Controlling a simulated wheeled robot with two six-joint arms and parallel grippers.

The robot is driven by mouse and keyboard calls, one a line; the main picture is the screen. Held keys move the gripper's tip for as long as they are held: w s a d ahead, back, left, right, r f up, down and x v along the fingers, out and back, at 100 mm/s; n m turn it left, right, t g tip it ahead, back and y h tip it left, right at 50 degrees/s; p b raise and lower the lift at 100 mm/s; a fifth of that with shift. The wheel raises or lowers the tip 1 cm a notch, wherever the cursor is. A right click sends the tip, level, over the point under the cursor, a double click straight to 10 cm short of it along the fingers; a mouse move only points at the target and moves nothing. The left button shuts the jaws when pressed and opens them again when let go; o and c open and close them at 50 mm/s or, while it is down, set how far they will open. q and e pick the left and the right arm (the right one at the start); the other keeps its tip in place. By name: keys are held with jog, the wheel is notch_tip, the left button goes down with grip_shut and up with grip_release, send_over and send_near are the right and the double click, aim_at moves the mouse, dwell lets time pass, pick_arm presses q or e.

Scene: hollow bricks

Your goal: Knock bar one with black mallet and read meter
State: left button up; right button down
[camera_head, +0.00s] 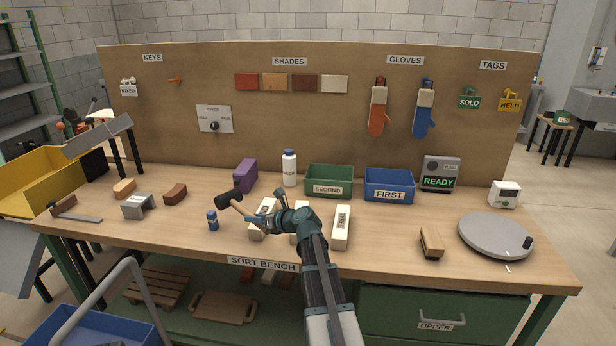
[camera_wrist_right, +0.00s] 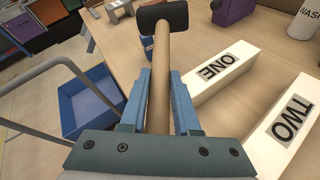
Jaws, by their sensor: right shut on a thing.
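My right gripper (camera_head: 262,221) is shut on the wooden handle of the black mallet (camera_head: 229,199). In the right wrist view the mallet's black head (camera_wrist_right: 163,15) is beyond the fingertips (camera_wrist_right: 159,80), towards the bench's left side. Bar one (camera_head: 266,207) is a pale block labelled ONE, beside the handle in the wrist view (camera_wrist_right: 238,66); the gripper partly covers it in the head view. I cannot tell whether the mallet touches it. Bar two (camera_wrist_right: 290,125) lies beside it, partly hidden by my arm in the head view. A third pale bar (camera_head: 341,228) is to the right. The meter (camera_head: 440,174) reads READY in green.
Behind are a purple block (camera_head: 245,176), a white bottle (camera_head: 289,168), a green bin (camera_head: 329,181) and a blue bin (camera_head: 389,186). A brush (camera_head: 431,243) and round turntable (camera_head: 495,237) are right.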

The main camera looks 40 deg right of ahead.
pick_arm(q)
notch_tip(320, 180, up, 12)
jog(key=p, duration=1.1)
jog(key=shift+s+d+f, duration=0.15)
jog(key=shift+d+f, duration=0.1)
jog(key=shift+d, duration=0.2)
pick_arm(e)
jog(key=s+d+r+n+h, duration=0.2)
jog(key=d+r+n+h, duration=0.5)
jog(key=n, duration=0.7)
notch_tip(320, 180, up, 4)
jog(key=d, duration=0.2)
jog(key=shift+s+d+r+g, duration=0.25)
jog(key=shift+s+d+g, duration=0.05)
jog(key=shift+s+d, duration=0.1)
jog(key=shift+f, duration=0.1)
pick_arm(q)
notch_tip(320, 180, down, 6)
jog(key=b, duration=0.6)
jog(key=shift+f, duration=0.25)
pick_arm(e)
notch_tip(320, 180, down, 6)
jog(key=shift+f, duration=0.15)
jog(key=shift+a+f, duration=0.1)
pick_arm(q)
jog(key=shift+r, duration=0.1)
